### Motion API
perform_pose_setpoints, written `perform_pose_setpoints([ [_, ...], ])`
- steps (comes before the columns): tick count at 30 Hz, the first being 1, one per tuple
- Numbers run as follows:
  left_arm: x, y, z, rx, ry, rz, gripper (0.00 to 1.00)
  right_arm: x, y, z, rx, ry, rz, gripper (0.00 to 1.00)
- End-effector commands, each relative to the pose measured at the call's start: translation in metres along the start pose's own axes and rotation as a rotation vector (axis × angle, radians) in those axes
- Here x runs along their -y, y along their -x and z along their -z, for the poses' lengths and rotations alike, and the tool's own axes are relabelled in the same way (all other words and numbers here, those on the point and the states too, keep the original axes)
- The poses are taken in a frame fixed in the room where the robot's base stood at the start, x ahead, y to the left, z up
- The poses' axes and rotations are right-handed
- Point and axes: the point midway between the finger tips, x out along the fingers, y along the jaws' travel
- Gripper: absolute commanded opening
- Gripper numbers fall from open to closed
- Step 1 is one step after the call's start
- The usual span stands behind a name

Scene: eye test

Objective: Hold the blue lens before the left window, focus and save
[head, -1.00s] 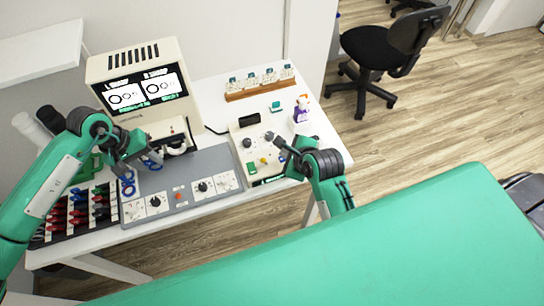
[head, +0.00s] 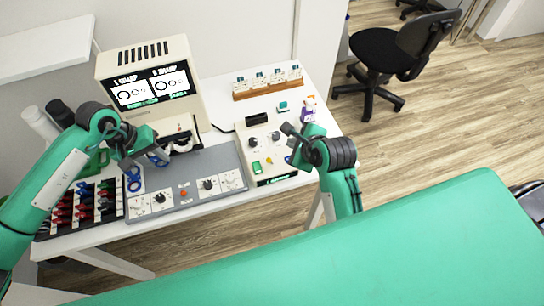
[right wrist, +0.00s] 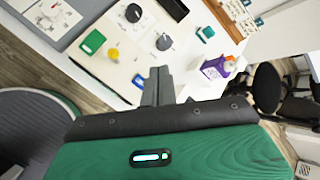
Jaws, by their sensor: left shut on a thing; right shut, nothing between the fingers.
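The machine's screen (head: 150,87) shows two panels of rings, with captions that appear to read L SHARP and R SHARP. My right gripper (head: 290,130) is shut and empty above the right side of the control box (head: 250,125).
A wooden rack (head: 268,89), teal item (head: 283,106) and purple-white bottle (head: 308,109) stand behind the control box.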

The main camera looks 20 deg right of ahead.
Motion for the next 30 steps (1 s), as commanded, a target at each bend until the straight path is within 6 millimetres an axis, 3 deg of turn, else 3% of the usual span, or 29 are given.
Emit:
perform_pose_setpoints([
  [17,0.000,0.000,0.000,0.000,0.000,0.000,0.12,-0.001,-0.001,0.000,0.000,0.000,0.000,0.00],
  [24,0.000,0.000,0.000,0.000,0.000,0.000,0.12,-0.011,-0.015,0.011,-0.003,0.004,-0.002,0.00],
  [30,0.000,0.000,0.000,0.000,0.000,0.000,0.12,-0.009,-0.014,0.011,-0.002,0.007,0.002,0.00],
])
